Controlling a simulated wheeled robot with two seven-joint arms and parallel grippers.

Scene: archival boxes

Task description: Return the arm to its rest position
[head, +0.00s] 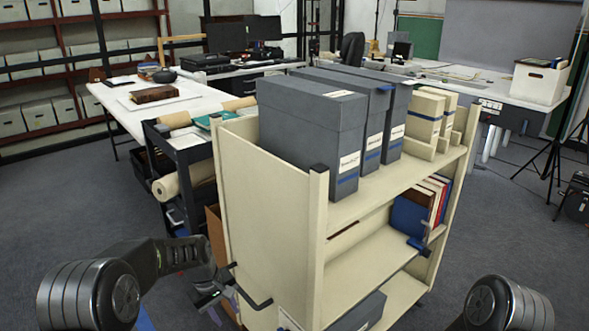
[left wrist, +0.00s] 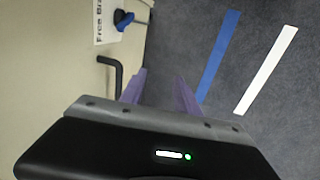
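My left arm (head: 150,262) reaches in from the lower left of the head view. My left gripper (head: 218,296) is low beside the end panel of the cream cart (head: 268,230), close to its black bar handle (head: 256,303). In the left wrist view, the purple fingers of my left gripper (left wrist: 160,80) stand apart with only floor between them, so it is open and empty. The handle (left wrist: 112,76) is left of the fingers and apart from them. Part of my right arm (head: 507,306) shows at the lower right; its gripper is out of view.
The cart holds grey archival boxes (head: 310,125), cream boxes (head: 428,117) and books (head: 412,217). A black trolley (head: 193,148) with rolls stands behind it. A blue-and-black knob (left wrist: 127,20) sits by a label on the panel. Blue (left wrist: 220,52) and white (left wrist: 268,68) strips mark the floor.

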